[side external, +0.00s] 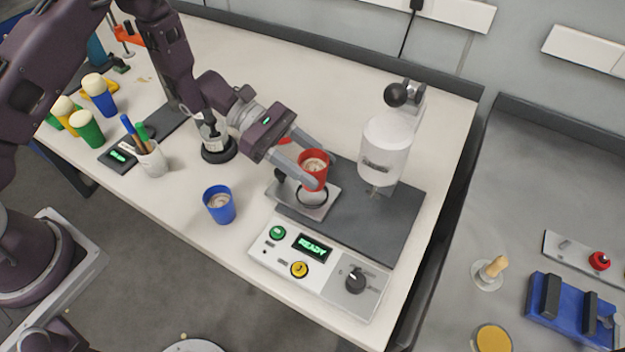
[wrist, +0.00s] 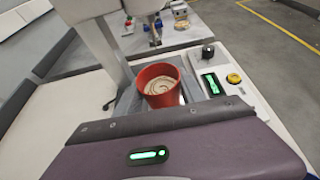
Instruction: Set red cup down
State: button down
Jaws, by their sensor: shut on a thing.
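The red cup (side external: 314,168) holds a pale, swirled filling and looks upright. My gripper (side external: 306,168) is shut on it, with a finger on each side. The cup is over a small light plate (side external: 318,207) with a dark ring, on the grey mat by the white machine (side external: 388,147). I cannot tell whether the cup's base touches the plate.
A control panel (side external: 318,267) reading READY stands in front of the mat. A blue cup (side external: 219,204) with a similar filling stands to the left. The table's back middle is clear.

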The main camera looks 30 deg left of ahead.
jog(key=shift+f, duration=1.9)
jog(key=c, duration=0.7)
grip_release()
jog(key=shift+f, duration=0.1)
